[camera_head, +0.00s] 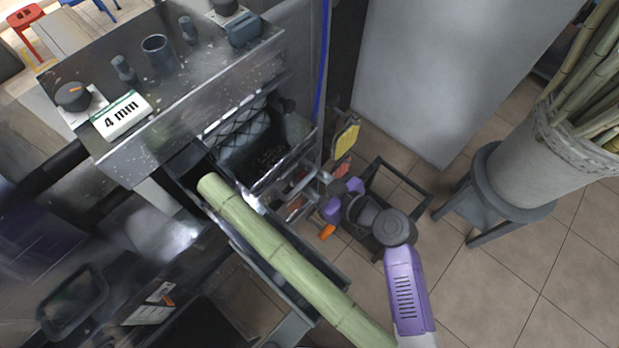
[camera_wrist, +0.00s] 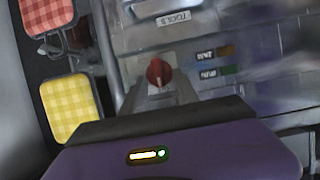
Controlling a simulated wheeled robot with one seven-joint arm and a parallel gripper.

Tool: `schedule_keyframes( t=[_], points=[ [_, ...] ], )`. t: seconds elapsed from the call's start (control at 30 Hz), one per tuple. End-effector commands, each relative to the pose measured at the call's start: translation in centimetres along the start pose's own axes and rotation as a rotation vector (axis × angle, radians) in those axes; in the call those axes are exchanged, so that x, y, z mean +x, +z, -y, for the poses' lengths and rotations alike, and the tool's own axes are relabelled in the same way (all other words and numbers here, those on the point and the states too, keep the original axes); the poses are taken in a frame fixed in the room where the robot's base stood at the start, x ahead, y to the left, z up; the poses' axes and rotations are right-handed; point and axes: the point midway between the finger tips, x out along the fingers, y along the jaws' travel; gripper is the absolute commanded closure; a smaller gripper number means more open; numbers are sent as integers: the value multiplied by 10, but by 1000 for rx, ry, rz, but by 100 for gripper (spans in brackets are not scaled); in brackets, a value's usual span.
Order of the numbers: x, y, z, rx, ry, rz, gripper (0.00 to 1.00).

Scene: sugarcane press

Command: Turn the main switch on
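The main switch appears to be a round red knob (camera_wrist: 158,73) with a pale pointer line, on a grey panel in the wrist view. My gripper (camera_wrist: 160,92) reaches toward it from below, with grey fingers on either side of the knob's lower part. The fingers look apart, with nothing held between them. I cannot tell whether they touch the knob. In the head view, my gripper (camera_head: 300,194) is beside the machine's lower right side, and the switch is not clearly visible there.
A yellow checked pad (camera_wrist: 65,106) and a red checked pad (camera_wrist: 47,14) hang left of the panel. A green cane (camera_head: 275,245) lies in the machine's chute. A bucket of canes (camera_head: 545,165) stands on a stool at the right. Tiled floor lies between.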

Motion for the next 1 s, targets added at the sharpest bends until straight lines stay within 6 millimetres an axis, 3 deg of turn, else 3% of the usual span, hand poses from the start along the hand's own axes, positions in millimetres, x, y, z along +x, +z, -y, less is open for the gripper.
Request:
schedule_keyframes(
  t=[0.07,0.23,0.7,1.0],
  points=[
    [0,0,0,0,0,0,68],
    [0,0,0,0,0,0,100],
    [2,0,0,8,-3,-1,100],
    [3,1,-4,125,-52,-2,100]
  ],
)
